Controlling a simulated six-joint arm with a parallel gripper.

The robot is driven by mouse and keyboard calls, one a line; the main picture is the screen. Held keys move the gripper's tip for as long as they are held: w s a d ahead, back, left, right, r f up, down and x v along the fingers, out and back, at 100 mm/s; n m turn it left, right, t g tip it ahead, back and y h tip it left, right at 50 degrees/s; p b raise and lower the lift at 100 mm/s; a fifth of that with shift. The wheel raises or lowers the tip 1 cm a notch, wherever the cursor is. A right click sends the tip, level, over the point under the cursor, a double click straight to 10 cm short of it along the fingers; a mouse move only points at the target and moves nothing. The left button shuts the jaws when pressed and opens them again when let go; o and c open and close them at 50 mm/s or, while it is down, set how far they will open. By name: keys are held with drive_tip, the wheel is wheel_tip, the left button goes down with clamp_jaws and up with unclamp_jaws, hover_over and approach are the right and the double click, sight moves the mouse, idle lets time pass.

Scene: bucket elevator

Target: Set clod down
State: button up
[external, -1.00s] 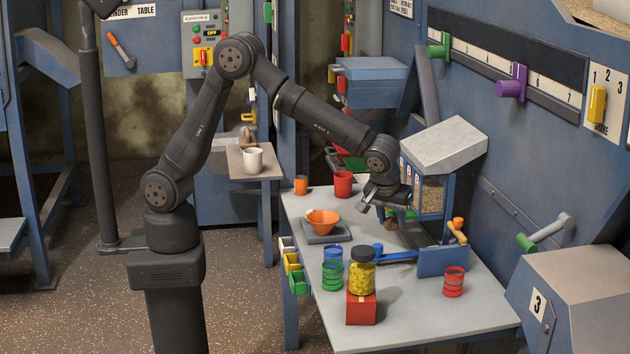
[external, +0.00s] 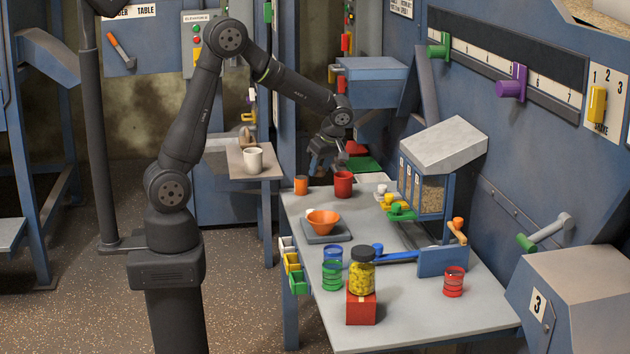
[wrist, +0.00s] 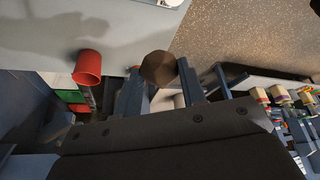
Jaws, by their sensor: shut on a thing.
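The clod (wrist: 158,67) is a dark brown, faceted lump in the wrist view. My gripper (wrist: 158,80) is shut on it, with one finger on each side. In the external view my gripper (external: 322,165) hangs at the far end of the grey table, behind the red cup (external: 343,184) and above the tabletop level. The clod cannot be made out in that view. A red tray (external: 356,148) and a green tray (external: 362,164) lie just right of my gripper, and they show at the left in the wrist view.
An orange cup (external: 301,184) stands left of the red cup. An orange bowl (external: 322,221) sits on a grey scale (external: 330,236). A hopper box (external: 428,185) stands at the right. A side shelf (external: 240,172) holds a white mug (external: 253,160). The front tabletop has free room.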

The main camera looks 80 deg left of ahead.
drive_tip(key=shift+s+a+n, duration=0.3)
drive_tip(key=shift+s+a, duration=0.25)
drive_tip(key=shift+a, duration=0.1)
wheel_tip(320, 180, down, 4)
drive_tip(key=shift+r, duration=0.1)
hover_over(305, 207)
drive_tip(key=d, duration=0.1)
drive_tip(key=f, duration=0.8)
drive_tip(key=shift+w+d+f, duration=0.1)
drive_tip(key=shift+w+d, duration=0.05)
drive_tip(key=shift+w, duration=0.2)
drive_tip(key=shift+f, duration=2)
drive_tip(key=shift+f, duration=0.1)
drive_tip(key=o, duration=1)
